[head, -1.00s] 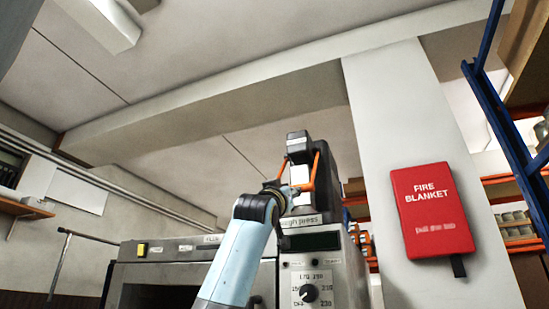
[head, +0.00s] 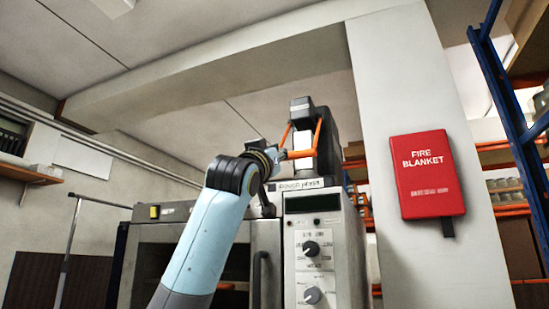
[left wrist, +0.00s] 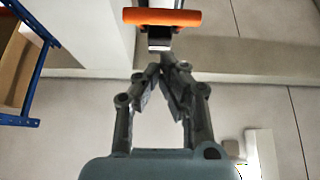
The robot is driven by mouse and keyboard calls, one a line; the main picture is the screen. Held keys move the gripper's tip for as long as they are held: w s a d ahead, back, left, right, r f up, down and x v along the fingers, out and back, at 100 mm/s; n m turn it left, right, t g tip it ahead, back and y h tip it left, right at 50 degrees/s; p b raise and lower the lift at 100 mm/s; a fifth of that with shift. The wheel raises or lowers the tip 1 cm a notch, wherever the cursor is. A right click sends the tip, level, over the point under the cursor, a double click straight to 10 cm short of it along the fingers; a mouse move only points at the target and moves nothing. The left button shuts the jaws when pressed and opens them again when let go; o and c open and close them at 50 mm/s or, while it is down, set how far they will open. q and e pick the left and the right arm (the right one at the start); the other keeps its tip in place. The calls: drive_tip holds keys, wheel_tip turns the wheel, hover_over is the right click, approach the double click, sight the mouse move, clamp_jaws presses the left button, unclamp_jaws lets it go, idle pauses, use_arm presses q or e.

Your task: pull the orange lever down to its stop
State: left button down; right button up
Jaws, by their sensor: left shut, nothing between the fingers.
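The orange lever (head: 301,154) is a U-shaped handle on the dark press head (head: 303,112), its two arms sloping down to a crossbar at the front. In the left wrist view the crossbar (left wrist: 162,18) lies across the top of the picture. My left gripper (left wrist: 160,72) is shut and empty, its fingertips just below the crossbar in that view, with a visible gap between. In the head view my left gripper (head: 278,154) is close to the left end of the crossbar, mostly hidden by my wrist. My right gripper is in neither view.
The press stands on a grey cabinet (head: 318,235) with dials, beside an oven-like unit (head: 150,235). A red fire blanket case (head: 427,172) hangs on the white pillar (head: 385,80). Blue-framed shelving (head: 505,95) stands at the right.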

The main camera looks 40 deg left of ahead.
use_arm(q)
drive_tip(key=s, duration=0.1)
drive_tip(key=n+g+h+p, duration=0.2)
drive_tip(key=n+g+p, duration=0.75)
drive_tip(key=n, duration=0.85)
approach(293, 155)
drive_tip(key=shift+t, duration=0.25)
drive_tip(key=p+x, duration=0.3)
drive_tip(key=x, duration=0.4)
drive_tip(key=shift+f+p, duration=0.15)
drive_tip(key=shift+p, duration=0.15)
drive_tip(key=shift+a, duration=0.1)
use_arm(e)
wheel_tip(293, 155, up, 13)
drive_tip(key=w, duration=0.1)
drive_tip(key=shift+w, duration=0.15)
